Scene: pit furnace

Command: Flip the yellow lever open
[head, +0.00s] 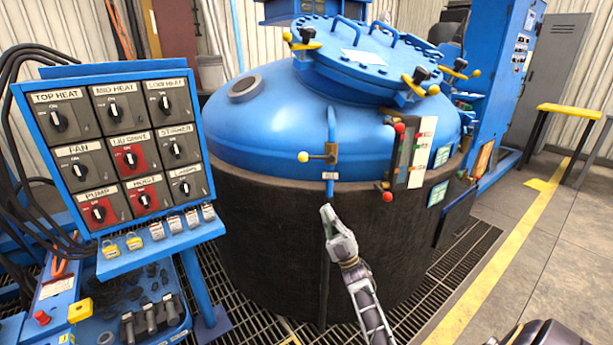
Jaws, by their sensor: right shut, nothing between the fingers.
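The yellow lever is a small handle with a yellow ball end (303,157), on a brass valve body (330,155) on a blue vertical pipe (331,125) at the front of the furnace. The lever points left, about level. My right gripper (327,212) is below the valve, pointing up, with its fingers together and nothing held. In the picture it is apart from the lever, just under the pipe's lower end. My left gripper is not in view.
The blue-domed furnace (260,135) with a dark round wall fills the middle. A control panel (115,145) with several knobs stands at left. Red-ended levers (399,128) are right of the valve. Grating (265,310) covers the floor around the furnace.

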